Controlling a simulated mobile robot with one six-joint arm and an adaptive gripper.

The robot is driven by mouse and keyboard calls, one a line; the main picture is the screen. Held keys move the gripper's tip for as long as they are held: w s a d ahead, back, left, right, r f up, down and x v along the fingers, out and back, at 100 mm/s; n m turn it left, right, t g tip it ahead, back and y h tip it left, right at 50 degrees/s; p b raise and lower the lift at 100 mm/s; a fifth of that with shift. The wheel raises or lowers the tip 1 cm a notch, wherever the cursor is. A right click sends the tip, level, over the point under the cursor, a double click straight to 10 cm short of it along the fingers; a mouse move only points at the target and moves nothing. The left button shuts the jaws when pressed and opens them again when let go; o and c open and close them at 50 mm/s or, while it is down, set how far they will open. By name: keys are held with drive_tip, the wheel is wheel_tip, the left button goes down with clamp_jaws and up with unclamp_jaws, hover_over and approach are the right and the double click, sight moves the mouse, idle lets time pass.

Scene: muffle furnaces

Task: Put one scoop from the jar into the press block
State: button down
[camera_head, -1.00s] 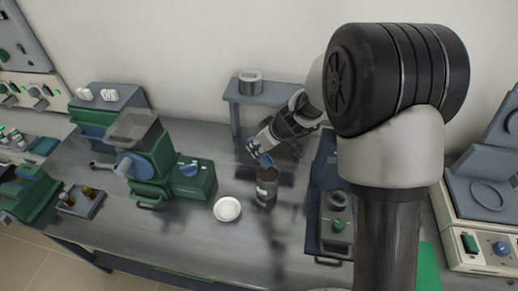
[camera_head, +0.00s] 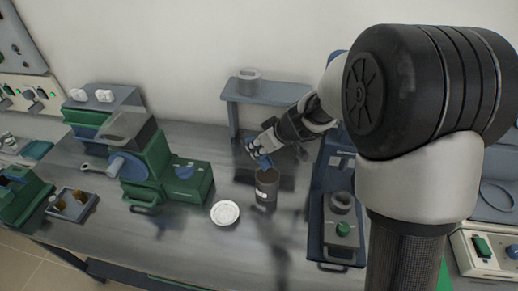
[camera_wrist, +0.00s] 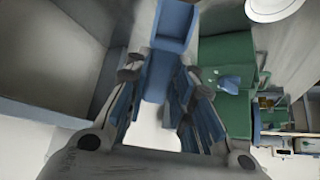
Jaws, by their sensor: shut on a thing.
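The jar (camera_head: 266,192) is a dark brown open cylinder with a pale label, standing upright at mid-table. My gripper (camera_head: 255,148) is shut on a blue scoop (camera_head: 264,162), just above the jar's mouth at its back left. The wrist view shows the blue scoop (camera_wrist: 174,28) between the fingers of my gripper (camera_wrist: 158,85); I cannot tell whether it holds anything. A grey hollow cylindrical block (camera_head: 249,82) stands on a small raised shelf behind. A grey ringed block (camera_head: 342,203) sits on a blue unit at right. I cannot tell which is the press block.
A white dish (camera_head: 225,213) lies left of the jar. A green machine (camera_head: 146,165) with a blue disc stands further left, beside a tray of small brown vials (camera_head: 73,208). The blue-grey shelf (camera_head: 265,97) stands behind. The front middle of the table is clear.

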sight(261, 161)
drive_tip(key=shift+f+b, duration=0.8)
drive_tip(key=shift+f, duration=1.05)
drive_tip(key=shift+s+d+f+b, duration=0.2)
drive_tip(key=shift+f+b, duration=0.15)
drive_tip(key=shift+f, duration=0.1)
drive_tip(key=shift+s+d+f+b, duration=0.15)
drive_tip(key=shift+f+b, duration=0.15)
drive_tip(key=shift+f, duration=0.15)
drive_tip(key=shift+a, duration=0.15)
drive_tip(key=shift+f+g+h, duration=0.1)
drive_tip(key=shift+g+h, duration=0.3)
drive_tip(key=shift+w+a+g, duration=0.15)
drive_tip(key=shift+g, duration=0.25)
drive_tip(key=shift+w+h, duration=0.1)
drive_tip(key=shift+h, duration=0.4)
drive_tip(key=shift+g+p, duration=0.3)
drive_tip(key=shift+p, duration=0.45)
drive_tip(key=shift+w+a+g+h+p, duration=0.25)
drive_tip(key=shift+g+h+p, duration=0.5)
drive_tip(key=shift+p, duration=3.4)
drive_tip(key=shift+w+a+g+h+p, duration=0.1)
drive_tip(key=shift+g+h+p, duration=0.25)
drive_tip(key=shift+p, duration=1.3)
